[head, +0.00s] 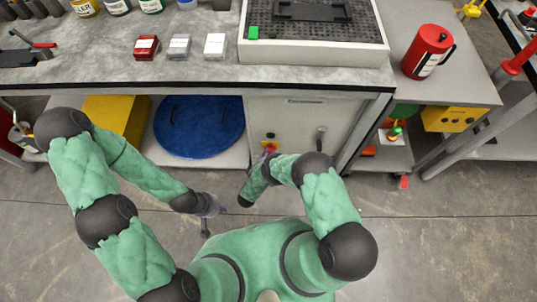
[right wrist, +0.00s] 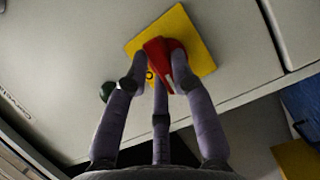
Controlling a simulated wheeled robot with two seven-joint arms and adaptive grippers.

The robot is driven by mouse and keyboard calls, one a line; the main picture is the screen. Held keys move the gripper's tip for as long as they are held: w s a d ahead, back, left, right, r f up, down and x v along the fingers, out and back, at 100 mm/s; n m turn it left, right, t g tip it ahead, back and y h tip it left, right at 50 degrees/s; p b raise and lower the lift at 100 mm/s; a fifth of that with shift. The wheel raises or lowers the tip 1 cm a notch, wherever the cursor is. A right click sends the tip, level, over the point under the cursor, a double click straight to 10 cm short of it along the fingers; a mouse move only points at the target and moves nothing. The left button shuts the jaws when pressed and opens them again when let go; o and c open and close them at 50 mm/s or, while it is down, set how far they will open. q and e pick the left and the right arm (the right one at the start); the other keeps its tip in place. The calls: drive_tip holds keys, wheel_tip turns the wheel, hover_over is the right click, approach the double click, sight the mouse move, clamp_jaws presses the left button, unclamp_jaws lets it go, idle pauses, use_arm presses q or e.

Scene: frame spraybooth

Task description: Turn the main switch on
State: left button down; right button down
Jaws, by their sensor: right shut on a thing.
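The main switch is a red knob (right wrist: 163,58) on a square yellow plate (right wrist: 202,60), fixed to the pale cabinet front. In the head view my right gripper (head: 268,153) is small, in front of the switch. My left gripper (head: 213,206) hangs over the floor, away from the switch; its fingers are too small to read.
A dark green round button (right wrist: 107,91) sits beside the yellow plate. A blue round lid (head: 199,127) stands on the lower shelf at left. The bench edge (head: 200,89) overhangs. Floor ahead is clear.

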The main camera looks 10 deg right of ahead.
drive_tip(key=shift+s+d+m+g+y+p, duration=0.1)
drive_tip(key=shift+d+m+g+y+p, duration=0.15)
drive_tip(key=shift+m+y, duration=1.45)
drive_tip(key=shift+s+d+m+y+p, duration=0.15)
drive_tip(key=shift+m+y+p, duration=0.45)
drive_tip(key=shift+m, duration=1.9)
drive_tip(key=shift+d+m+g+y+p, duration=0.1)
drive_tip(key=shift+d+m+g+y, duration=0.1)
drive_tip(key=shift+m+y, duration=1.55)
drive_tip(key=shift+m+h, duration=0.35)
drive_tip(key=shift+m, duration=0.1)
drive_tip(key=c, duration=1)
unclamp_jaws()
drive_tip(key=shift+c, duration=0.2)
drive_tip(key=shift+r, duration=0.1)
